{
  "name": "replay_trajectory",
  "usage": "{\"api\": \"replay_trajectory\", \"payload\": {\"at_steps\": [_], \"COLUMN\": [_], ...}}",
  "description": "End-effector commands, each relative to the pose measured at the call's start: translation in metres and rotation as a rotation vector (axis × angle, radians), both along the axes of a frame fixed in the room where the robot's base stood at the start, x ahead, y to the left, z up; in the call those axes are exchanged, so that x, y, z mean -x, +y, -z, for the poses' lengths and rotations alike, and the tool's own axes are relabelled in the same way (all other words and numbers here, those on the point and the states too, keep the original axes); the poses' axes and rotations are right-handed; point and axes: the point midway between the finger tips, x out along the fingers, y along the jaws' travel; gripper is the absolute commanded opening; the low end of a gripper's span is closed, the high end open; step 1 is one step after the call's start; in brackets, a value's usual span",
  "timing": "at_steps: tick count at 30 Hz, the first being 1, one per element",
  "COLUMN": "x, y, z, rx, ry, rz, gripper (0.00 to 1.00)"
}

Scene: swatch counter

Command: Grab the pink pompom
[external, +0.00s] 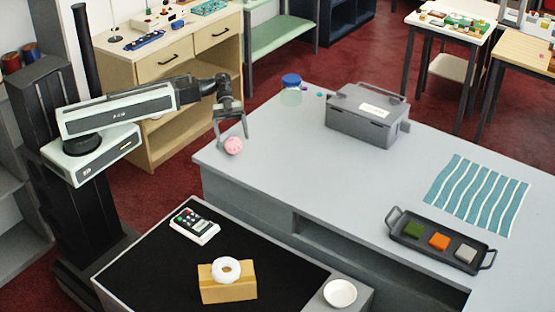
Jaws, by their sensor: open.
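The pink pompom (233,145) is a small round ball near the left corner of the grey counter (270,165). My gripper (232,134) points down at it, with its two fingers spread apart. The fingertips are just above or around the pompom's upper part. I cannot tell from this single view whether they touch it.
A blue-lidded jar (291,92) and a grey lidded box (366,117) stand farther back on the counter. A dark tray (462,256) with coloured blocks and a striped cloth (476,196) lie at the right. A lower black surface (155,255) holds a remote (195,226) and a cardboard box (228,290).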

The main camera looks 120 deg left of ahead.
Motion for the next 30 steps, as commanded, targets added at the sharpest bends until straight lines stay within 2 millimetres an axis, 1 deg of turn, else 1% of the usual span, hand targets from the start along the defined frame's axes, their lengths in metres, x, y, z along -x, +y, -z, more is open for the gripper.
{"api": "replay_trajectory", "payload": {"at_steps": [7,10,14,15,17,18,20,21,22,30], "x": [-0.026,-0.032,-0.032,-0.032,-0.031,-0.031,-0.031,-0.031,-0.031,-0.031], "y": [-0.028,-0.032,-0.032,-0.032,-0.031,-0.031,-0.031,-0.031,-0.031,-0.031], "z": [0.018,0.019,0.018,0.018,0.018,0.018,0.018,0.018,0.018,0.015], "rx": [-0.002,-0.003,-0.002,-0.002,-0.003,-0.003,-0.003,-0.003,-0.003,-0.003], "ry": [0.0,0.0,0.001,0.001,0.0,0.0,0.0,0.0,0.0,0.0], "rz": [0.002,-0.001,-0.003,-0.003,-0.002,-0.002,-0.002,-0.002,-0.001,-0.001], "gripper": [0.83,0.83,0.83,0.8,0.63,0.52,0.35,0.24,0.18,0.18]}}
